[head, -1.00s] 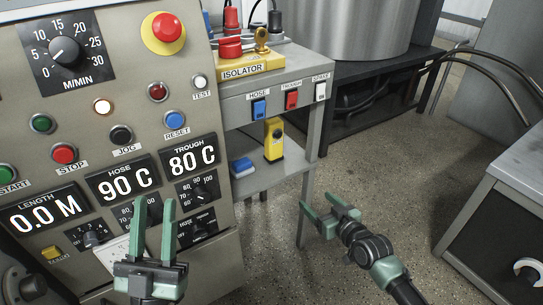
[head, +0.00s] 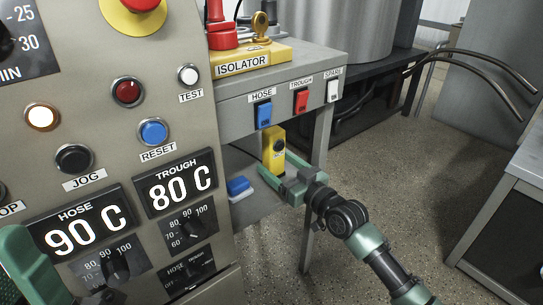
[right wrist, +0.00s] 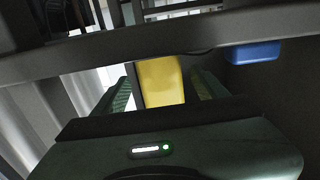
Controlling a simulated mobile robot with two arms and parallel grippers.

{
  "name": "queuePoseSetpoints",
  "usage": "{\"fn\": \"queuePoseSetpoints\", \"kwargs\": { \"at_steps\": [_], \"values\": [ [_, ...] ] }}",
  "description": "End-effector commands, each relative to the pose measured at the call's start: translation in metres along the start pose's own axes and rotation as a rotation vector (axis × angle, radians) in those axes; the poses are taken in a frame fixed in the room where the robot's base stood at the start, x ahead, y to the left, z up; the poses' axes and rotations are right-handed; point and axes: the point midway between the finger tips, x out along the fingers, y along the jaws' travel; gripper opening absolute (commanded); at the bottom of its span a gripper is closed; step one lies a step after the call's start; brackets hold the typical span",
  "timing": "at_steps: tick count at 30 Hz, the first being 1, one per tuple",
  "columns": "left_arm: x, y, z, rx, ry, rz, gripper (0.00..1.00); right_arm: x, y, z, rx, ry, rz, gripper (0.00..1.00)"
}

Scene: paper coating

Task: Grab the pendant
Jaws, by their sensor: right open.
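The pendant (head: 273,148), a yellow upright box with a dark round part on its face, stands at the lower shelf under the isolator bench. My right gripper (head: 272,166) is open, its fingers pointing at the pendant's lower part. In the right wrist view the yellow pendant (right wrist: 161,82) shows between the two green fingers (right wrist: 162,90); whether they touch it I cannot tell. My left gripper (head: 32,265) shows only as a green part, large and cut off at the lower left edge.
A blue and white block (head: 239,187) lies on the lower shelf left of the pendant. The bench edge (head: 285,88) with its switches overhangs the shelf. The control panel (head: 190,110) stands close on the left.

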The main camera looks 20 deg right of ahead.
Motion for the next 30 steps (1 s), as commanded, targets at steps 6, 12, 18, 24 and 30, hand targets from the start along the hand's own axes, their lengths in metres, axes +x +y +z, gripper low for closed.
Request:
{"fn": "queuePoseSetpoints", "kwargs": {
  "at_steps": [6,12,18,24,30],
  "values": [
    [0.004,0.001,0.002,0.007,0.055,0.021,0.36,0.033,-0.002,-0.001,0.002,0.003,-0.001,0.73],
    [0.011,0.002,0.002,0.01,0.076,0.031,0.36,0.051,-0.001,-0.003,0.0,-0.001,0.0,0.73],
    [0.012,0.002,0.002,0.011,0.075,0.032,0.36,0.052,-0.001,-0.004,0.0,-0.002,0.0,0.73],
    [0.012,0.002,0.002,0.011,0.075,0.032,0.36,0.051,-0.001,-0.004,0.0,-0.002,0.0,0.25],
    [0.012,0.002,0.002,0.01,0.075,0.031,0.36,0.051,-0.001,-0.004,0.0,0.0,0.0,0.0]
  ]
}}
